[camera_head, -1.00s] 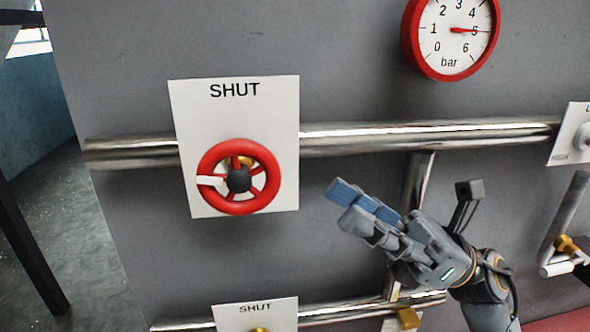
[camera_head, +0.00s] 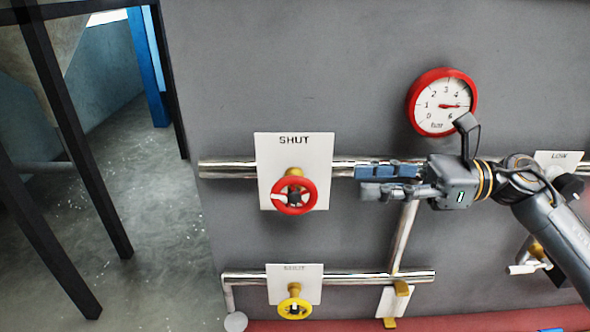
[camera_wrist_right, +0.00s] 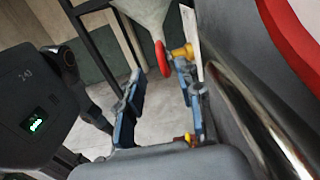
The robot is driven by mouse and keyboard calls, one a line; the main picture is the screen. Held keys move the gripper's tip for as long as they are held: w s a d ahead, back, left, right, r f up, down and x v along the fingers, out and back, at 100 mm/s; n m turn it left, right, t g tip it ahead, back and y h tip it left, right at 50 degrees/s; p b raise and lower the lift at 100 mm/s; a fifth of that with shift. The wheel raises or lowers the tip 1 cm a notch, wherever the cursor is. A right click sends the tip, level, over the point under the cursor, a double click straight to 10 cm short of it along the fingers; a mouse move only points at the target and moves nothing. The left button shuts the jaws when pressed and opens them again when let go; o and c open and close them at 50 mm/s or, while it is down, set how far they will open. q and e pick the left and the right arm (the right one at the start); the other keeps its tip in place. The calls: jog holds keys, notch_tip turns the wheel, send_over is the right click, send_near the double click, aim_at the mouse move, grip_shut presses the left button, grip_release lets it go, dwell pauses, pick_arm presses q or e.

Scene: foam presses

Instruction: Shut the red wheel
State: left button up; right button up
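The red wheel (camera_head: 295,210) is on a yellow stem in front of a white plate (camera_head: 268,150) marked SHUT, on the upper pipe. A white mark shows on the left of its rim. My right gripper (camera_head: 360,181) is to the right of the wheel, apart from it, with its fingers pointing left towards it. In the right wrist view the wheel (camera_wrist_right: 161,58) shows edge-on, beyond and between the fingertips. The two blue fingers (camera_wrist_right: 158,72) are spread with nothing between them. My left gripper is not in view.
A red-rimmed gauge (camera_head: 440,103) reads about 5 bar above the upper pipe (camera_head: 228,170). A yellow wheel (camera_head: 294,311) with its own SHUT plate is below. A plate marked LOW (camera_head: 558,157) is at the right. Open floor (camera_head: 165,240) and dark posts are at the left.

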aim_at(310, 181)
jog(key=a+p, duration=0.6)
jog(key=a, duration=0.5)
jog(key=shift+r, duration=0.2)
jog(key=shift+a+f, duration=0.15)
jog(key=shift+a, duration=0.3)
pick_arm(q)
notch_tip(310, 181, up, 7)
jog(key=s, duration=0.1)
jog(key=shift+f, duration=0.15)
pick_arm(e)
grip_shut()
